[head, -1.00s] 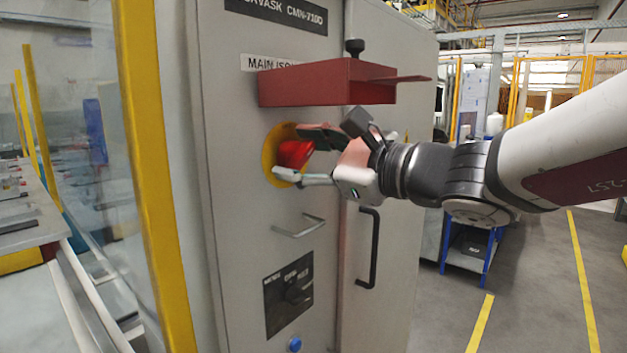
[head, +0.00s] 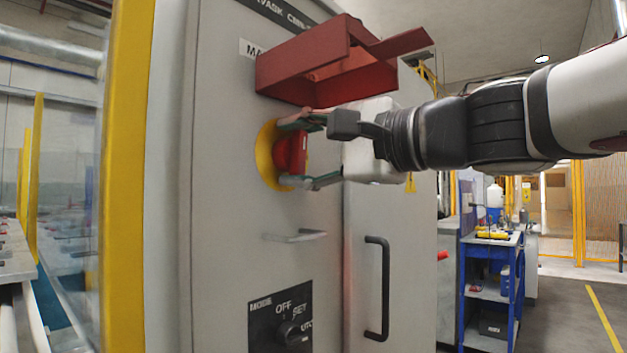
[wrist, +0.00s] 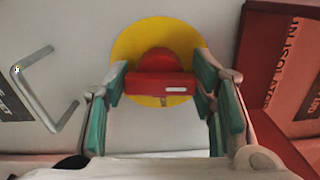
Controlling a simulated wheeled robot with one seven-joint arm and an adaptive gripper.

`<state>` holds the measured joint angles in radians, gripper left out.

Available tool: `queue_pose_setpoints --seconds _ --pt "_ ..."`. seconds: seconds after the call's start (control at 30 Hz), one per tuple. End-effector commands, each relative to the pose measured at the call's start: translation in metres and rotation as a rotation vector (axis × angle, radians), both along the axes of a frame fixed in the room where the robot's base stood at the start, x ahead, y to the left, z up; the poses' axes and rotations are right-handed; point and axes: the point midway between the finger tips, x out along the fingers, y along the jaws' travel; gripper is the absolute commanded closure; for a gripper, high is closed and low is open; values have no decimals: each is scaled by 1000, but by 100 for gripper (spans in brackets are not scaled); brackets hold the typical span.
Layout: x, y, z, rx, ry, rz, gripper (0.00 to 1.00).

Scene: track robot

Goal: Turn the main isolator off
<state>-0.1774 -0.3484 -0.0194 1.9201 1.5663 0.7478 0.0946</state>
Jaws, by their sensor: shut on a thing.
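The main isolator is a red knob (head: 291,153) on a round yellow plate (head: 265,158), on the grey cabinet front under a partly hidden "MAIN..." label (head: 249,48). My gripper (head: 294,152) is shut on the knob, one finger above it and one below in the head view. In the wrist view, the red knob (wrist: 160,86) lies between the green-padded fingers (wrist: 160,82), on the yellow plate (wrist: 138,42). Its bar runs across from finger to finger, with a white mark towards the right end. The fingers hide parts of the knob's ends.
A red box-like hood (head: 300,75) juts out just above my gripper. Below are a metal handle (head: 295,236) and a mode selector (head: 290,332). A black door handle (head: 376,290) is at the right. A yellow post (head: 128,180) stands left. A blue trolley (head: 490,285) stands behind.

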Motion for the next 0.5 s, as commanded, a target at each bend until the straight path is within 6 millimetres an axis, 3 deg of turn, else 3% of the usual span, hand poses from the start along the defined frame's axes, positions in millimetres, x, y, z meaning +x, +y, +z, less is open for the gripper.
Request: queue_pose_setpoints --seconds 0.5 --pt "0 0 -3 -64 -74 2 77"
